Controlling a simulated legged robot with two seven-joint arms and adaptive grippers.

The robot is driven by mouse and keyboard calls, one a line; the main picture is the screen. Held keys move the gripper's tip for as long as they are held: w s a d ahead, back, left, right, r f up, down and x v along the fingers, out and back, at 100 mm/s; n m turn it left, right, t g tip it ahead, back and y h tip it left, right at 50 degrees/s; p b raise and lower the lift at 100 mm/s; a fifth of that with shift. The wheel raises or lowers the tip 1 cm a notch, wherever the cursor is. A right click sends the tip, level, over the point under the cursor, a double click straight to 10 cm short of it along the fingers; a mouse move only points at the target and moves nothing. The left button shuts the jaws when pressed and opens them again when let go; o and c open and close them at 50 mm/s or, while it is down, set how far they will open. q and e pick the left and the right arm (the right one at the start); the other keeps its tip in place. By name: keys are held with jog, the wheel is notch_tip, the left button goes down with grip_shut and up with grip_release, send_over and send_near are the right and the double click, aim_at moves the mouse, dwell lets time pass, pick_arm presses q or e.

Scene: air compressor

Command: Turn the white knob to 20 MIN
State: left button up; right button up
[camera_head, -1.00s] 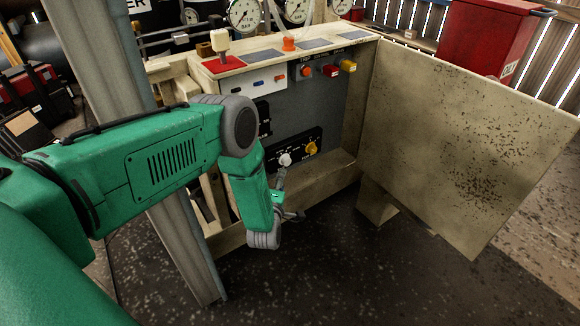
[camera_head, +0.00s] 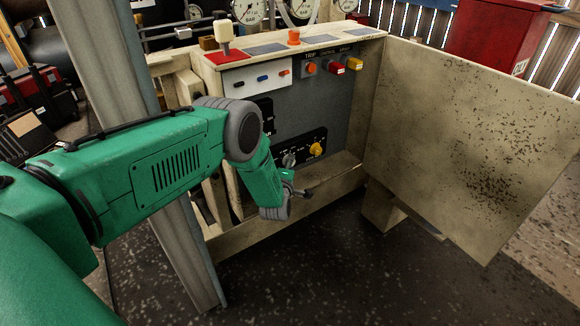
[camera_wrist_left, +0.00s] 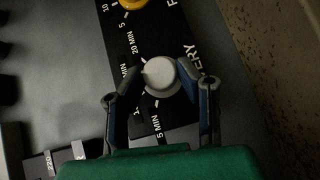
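The white knob (camera_wrist_left: 160,76) sits on a black dial plate (camera_wrist_left: 148,40) in the left wrist view. Labels such as "20 MIN" and "5 MIN" are printed around it. A small pointer on the knob faces left in that view, but its exact setting is hard to read. My left gripper (camera_wrist_left: 161,72) has one finger on each side of the knob, with the tips very close to it. I cannot tell whether both tips touch it. My right gripper is out of view.
A yellow knob (camera_head: 316,149) sits right beside the white one on the same plate. An open, stained panel door (camera_head: 470,140) stands to the right. A grey post (camera_head: 130,100) rises behind my left arm. Red and yellow switches (camera_head: 337,69) are higher on the panel.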

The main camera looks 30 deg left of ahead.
pick_arm(q)
jog(key=c, duration=0.3)
jog(key=shift+f, duration=0.1)
jog(key=shift+d+r+m+g+p, duration=0.1)
jog(key=shift+m+g+p, duration=0.5)
jog(key=shift+m+g, duration=0.65)
jog(key=shift+d+r+m+g+p, duration=0.1)
jog(key=shift+m+g+p, duration=0.6)
jog(key=shift+g, duration=0.85)
jog(key=shift+m, duration=0.25)
jog(key=o, duration=1.1)
